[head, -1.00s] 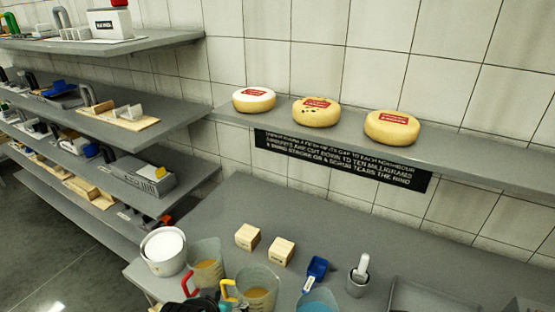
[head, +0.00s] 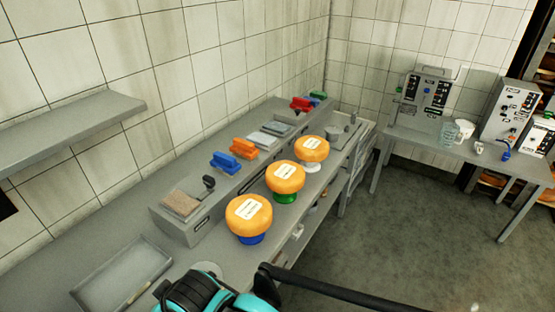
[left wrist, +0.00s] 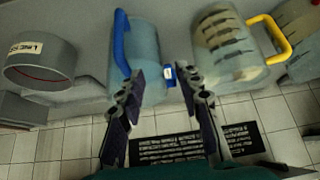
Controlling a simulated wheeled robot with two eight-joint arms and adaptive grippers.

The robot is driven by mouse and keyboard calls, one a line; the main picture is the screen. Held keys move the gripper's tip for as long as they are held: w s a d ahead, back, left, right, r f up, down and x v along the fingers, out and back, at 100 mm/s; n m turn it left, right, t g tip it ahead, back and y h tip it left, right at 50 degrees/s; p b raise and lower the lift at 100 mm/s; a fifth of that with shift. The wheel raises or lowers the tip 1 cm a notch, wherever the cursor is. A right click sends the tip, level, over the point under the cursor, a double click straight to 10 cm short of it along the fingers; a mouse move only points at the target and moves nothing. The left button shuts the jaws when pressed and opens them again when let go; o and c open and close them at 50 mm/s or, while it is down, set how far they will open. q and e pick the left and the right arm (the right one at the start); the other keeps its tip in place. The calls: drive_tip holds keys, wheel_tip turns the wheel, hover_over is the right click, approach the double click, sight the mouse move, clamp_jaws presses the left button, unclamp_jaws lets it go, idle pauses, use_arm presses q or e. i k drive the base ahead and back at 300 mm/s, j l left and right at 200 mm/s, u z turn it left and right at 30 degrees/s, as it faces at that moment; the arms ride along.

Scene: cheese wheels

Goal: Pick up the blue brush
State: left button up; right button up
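A blue brush (head: 225,162) lies on the raised grey ledge along the wall in the head view, at the near end of a row of brushes. An orange brush (head: 243,148) lies just beyond it, and red (head: 301,103) and green (head: 318,96) ones are farther off. My left gripper (left wrist: 160,88) is open in the left wrist view, its two fingers apart near a clear jug with a blue handle (left wrist: 121,45). No brush shows in that view. Teal and black parts of an arm of mine show at the bottom of the head view, with no fingertips visible.
Orange cheese wheels (head: 249,216) on coloured stands line the counter in front of the ledge. A grey tray (head: 122,276) lies at the near left. A table with machines (head: 426,93) stands at the right. The left wrist view shows a yellow-handled jug (left wrist: 227,48).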

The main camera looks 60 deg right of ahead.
sight(224, 164)
drive_tip(key=z, duration=0.45)
drive_tip(key=j+z, duration=0.15)
drive_tip(key=z, duration=0.3)
drive_tip(key=i+j+z, duration=0.1)
drive_tip(key=z, duration=0.35)
drive_tip(key=j+z, duration=0.1)
drive_tip(key=z, duration=0.4)
drive_tip(key=k+j+u, duration=0.2)
drive_tip(key=k, duration=0.45)
drive_tip(key=k+u, duration=0.15)
drive_tip(key=k, duration=0.5)
drive_tip(key=i+l+u, duration=0.1)
drive_tip(key=u, duration=0.35)
drive_tip(key=i+l+u, duration=0.1)
drive_tip(key=u, duration=0.35)
drive_tip(key=l+u, duration=0.15)
drive_tip(key=u, duration=0.3)
drive_tip(key=i+l+u, duration=0.1)
drive_tip(key=u, duration=0.35)
drive_tip(key=l, duration=0.9)
drive_tip(key=i+l, duration=0.15)
drive_tip(key=l, duration=1.6)
drive_tip(key=i, duration=0.05)
